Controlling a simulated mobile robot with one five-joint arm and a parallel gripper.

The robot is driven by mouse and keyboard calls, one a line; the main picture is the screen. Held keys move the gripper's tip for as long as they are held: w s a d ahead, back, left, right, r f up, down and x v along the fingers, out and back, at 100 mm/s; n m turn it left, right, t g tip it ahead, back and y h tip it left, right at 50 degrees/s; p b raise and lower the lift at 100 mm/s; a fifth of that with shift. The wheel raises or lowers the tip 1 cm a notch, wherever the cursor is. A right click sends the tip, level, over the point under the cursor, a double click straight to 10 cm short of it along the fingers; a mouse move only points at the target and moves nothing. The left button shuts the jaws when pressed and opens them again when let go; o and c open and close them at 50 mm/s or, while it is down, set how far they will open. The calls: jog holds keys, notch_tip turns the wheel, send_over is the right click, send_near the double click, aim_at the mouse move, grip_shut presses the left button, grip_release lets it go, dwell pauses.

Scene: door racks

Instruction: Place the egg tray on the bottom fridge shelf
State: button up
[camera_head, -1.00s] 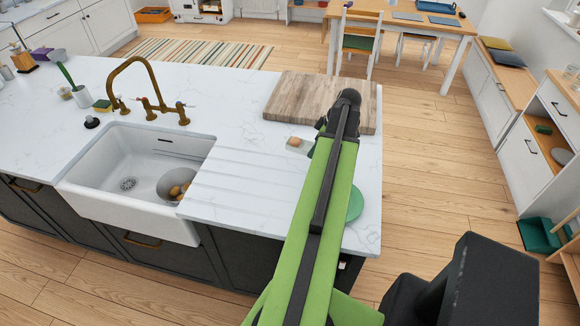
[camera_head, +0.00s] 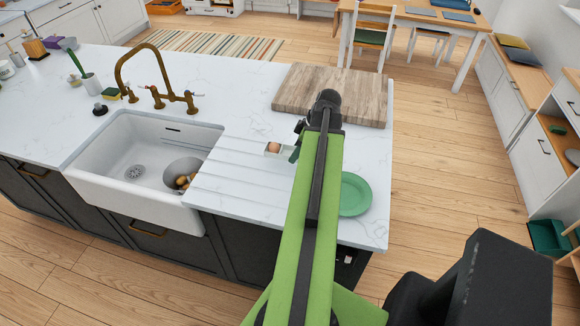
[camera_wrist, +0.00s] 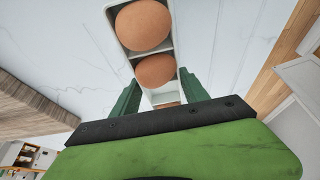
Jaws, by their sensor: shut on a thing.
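The egg tray (camera_head: 267,153) is narrow and white, holding brown eggs, and appears over the island worktop beside the wooden board. In the wrist view it runs lengthwise between my fingers, with a large egg (camera_wrist: 143,25) and a second egg (camera_wrist: 155,70) in separate compartments and part of another beyond. My gripper (camera_wrist: 160,92) has green fingers on both sides of the tray and is shut on it. In the head view my gripper (camera_head: 297,150) is partly hidden by my arm. I cannot tell whether the tray touches the worktop. The fridge shelf is not in view.
A wooden board (camera_head: 335,93) lies behind my gripper and a green plate (camera_head: 355,194) to the right of my arm. The sink (camera_head: 140,165), with a bowl (camera_head: 183,172) in it, and brass tap (camera_head: 150,80) are left. Open wooden floor (camera_head: 440,170) lies right of the island.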

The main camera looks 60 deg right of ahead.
aim_at(288, 154)
jog(key=w, duration=0.1)
jog(key=f, duration=0.1)
jog(key=w, duration=0.1)
jog(key=shift+w+a+f+b, duration=0.25)
jog(key=shift+w+f+b, duration=0.1)
notch_tip(288, 154, down, 4)
jog(key=b, duration=0.4)
jog(key=shift+f, duration=0.15)
jog(key=shift+r, duration=0.25)
jog(key=shift+f, duration=0.1)
jog(key=o, duration=1)
jog(key=shift+f, duration=0.15)
jog(key=shift+c, duration=0.2)
jog(key=o, duration=0.4)
jog(key=shift+o, duration=0.2)
jog(key=shift+r, duration=0.2)
